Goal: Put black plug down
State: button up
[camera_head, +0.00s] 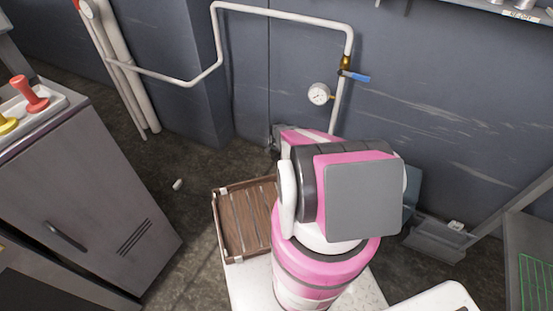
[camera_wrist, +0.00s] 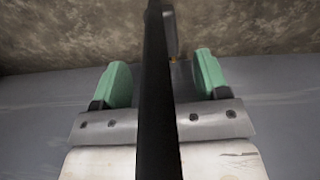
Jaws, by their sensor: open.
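In the wrist view my gripper (camera_wrist: 162,74) has two green fingers set wide apart, with a gap on each side of a long black bar (camera_wrist: 160,120). The bar runs up the middle of the picture, in front of the gripper's body. I cannot tell whether it is the black plug or a part of my arm. A small dark piece (camera_wrist: 174,35) with an orange spot below it shows beside the bar's upper end, beyond the fingers. I cannot tell what it is. In the head view my pink and grey arm hides the gripper, and no black plug can be made out there.
A brown slatted crate (camera_head: 217,222) stands on the floor left of my arm. A grey cabinet (camera_head: 90,200) is at the left. A white pipe (camera_head: 285,14) with a gauge (camera_head: 318,94) and blue valve handle (camera_head: 355,76) runs along the wall. A green rack (camera_head: 536,268) is at the right.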

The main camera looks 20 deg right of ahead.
jog(key=shift+w+a+f, duration=0.1)
jog(key=shift+w+f, duration=0.05)
jog(key=shift+f, duration=3)
jog(key=shift+c, duration=0.3)
jog(key=c, duration=1)
jog(key=shift+r, duration=0.15)
